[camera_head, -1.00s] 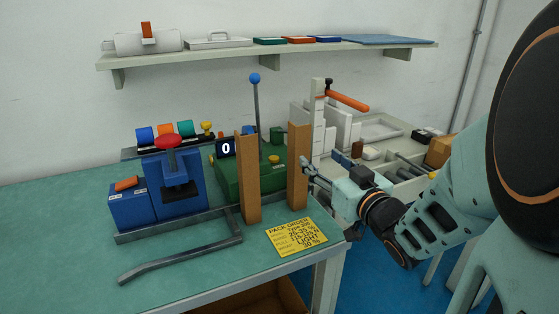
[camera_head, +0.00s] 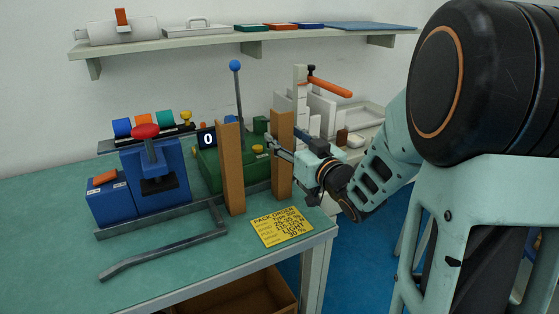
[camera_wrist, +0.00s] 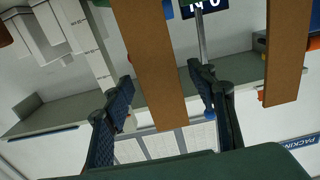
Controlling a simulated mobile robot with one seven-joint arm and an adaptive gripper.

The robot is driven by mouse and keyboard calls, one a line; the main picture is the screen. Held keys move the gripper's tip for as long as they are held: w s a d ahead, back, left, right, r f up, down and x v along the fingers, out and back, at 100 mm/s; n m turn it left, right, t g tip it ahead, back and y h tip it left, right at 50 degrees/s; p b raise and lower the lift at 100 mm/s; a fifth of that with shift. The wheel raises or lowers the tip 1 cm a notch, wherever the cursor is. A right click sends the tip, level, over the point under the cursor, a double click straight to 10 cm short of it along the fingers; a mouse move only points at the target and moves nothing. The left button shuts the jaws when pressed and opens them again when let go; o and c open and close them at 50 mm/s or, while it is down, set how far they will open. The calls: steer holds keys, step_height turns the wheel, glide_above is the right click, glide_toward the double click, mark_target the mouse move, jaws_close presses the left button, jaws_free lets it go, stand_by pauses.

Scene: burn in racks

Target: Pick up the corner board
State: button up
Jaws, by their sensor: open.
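Two tall brown corner boards stand upright on the green bench: a left one (camera_head: 231,170) and a right one (camera_head: 281,126). My gripper (camera_head: 274,148) is at the right board, with a finger crossing in front of its middle. In the wrist view, that board (camera_wrist: 150,60) reaches down between the two spread fingers of my gripper (camera_wrist: 165,84). Gaps seem to show on both sides of it, wider on the right. The other board (camera_wrist: 287,50) shows farther right, outside the fingers. My gripper is open.
A blue press (camera_head: 158,180) with a red knob and a green machine (camera_head: 207,168) with a blue-tipped lever stand close left. A yellow order card (camera_head: 283,227) and a grey bar (camera_head: 165,255) lie in front. White blocks (camera_head: 300,105) stand behind right.

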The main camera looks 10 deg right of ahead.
steer(key=shift+w+a, duration=0.25)
steer(key=shift+w, duration=0.4)
jaws_close()
